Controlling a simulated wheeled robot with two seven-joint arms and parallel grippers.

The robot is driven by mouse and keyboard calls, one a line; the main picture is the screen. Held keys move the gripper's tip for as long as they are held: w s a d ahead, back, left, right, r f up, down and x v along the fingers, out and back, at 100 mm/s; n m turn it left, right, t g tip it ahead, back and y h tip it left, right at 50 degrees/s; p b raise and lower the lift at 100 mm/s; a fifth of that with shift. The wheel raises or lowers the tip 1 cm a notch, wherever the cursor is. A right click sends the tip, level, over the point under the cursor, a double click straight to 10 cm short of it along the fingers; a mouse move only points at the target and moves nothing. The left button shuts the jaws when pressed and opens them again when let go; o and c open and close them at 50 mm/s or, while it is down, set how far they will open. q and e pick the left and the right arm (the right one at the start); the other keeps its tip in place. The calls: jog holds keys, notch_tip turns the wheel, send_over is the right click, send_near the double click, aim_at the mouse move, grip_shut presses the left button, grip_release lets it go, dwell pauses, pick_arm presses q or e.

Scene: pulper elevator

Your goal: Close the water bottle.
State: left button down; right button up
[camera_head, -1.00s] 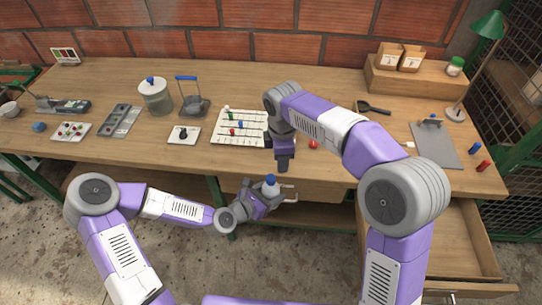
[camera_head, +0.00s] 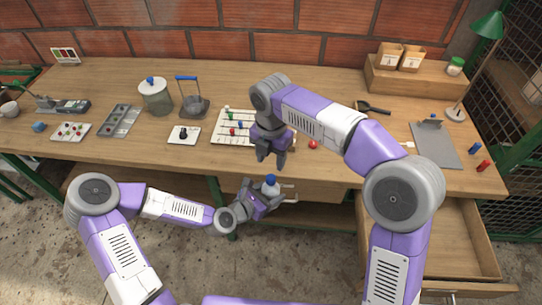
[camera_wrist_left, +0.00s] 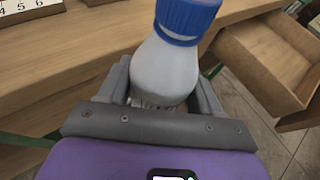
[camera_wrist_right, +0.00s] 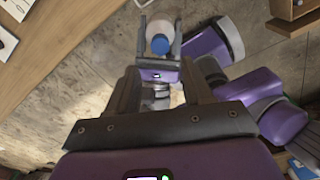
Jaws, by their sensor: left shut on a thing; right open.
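The water bottle (camera_head: 270,189) is pale grey-white with a blue cap (camera_head: 270,179) on top. It stands roughly upright, in front of the table edge. My left gripper (camera_head: 267,193) is shut on its body. In the left wrist view, the bottle (camera_wrist_left: 165,68) sits between the fingers and the cap (camera_wrist_left: 188,18) is on its neck. My right gripper (camera_head: 268,158) points down, open and empty, above the bottle and apart from it. In the right wrist view, the cap (camera_wrist_right: 160,44) lies beyond the open fingers. I cannot tell how tightly the cap sits.
The wooden table (camera_head: 340,175) runs behind the bottle, with its front edge close to both grippers. A white board with coloured pegs (camera_head: 222,124) and a red ball (camera_head: 313,145) lie near the right gripper. An open drawer (camera_head: 440,240) juts out at right.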

aim_at(271, 177)
jog(key=shift+f, duration=4)
jog(key=shift+c, duration=0.2)
